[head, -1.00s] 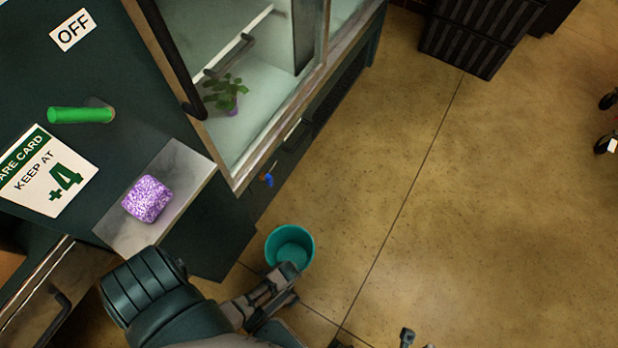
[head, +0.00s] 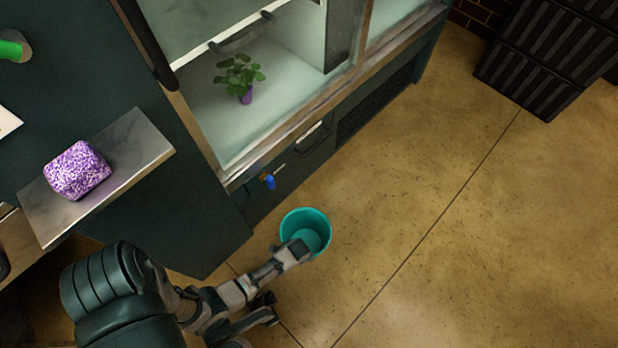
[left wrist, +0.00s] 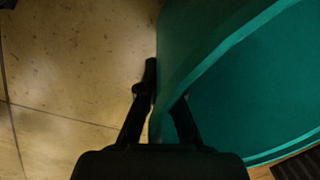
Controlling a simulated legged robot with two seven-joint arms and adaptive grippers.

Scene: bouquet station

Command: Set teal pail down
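The teal pail (head: 318,225) is at lower middle in the head view, mouth up, in front of the green cabinet. Its inside looks empty. My left gripper (head: 300,247) is at its near rim. In the left wrist view the fingers (left wrist: 168,103) straddle the wall of the pail (left wrist: 260,85), one outside and one inside, closed on it. The pail's underside is hidden, so I cannot tell whether it touches the floor. My right gripper is not in view.
A blue-handled tap (head: 268,182) sticks out of the cabinet front beyond the pail. A potted plant (head: 241,78) stands in the glass case. A purple speckled block (head: 77,170) lies on a grey ledge. Black crates (head: 545,65) stand far right. The floor (head: 430,220) between is clear.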

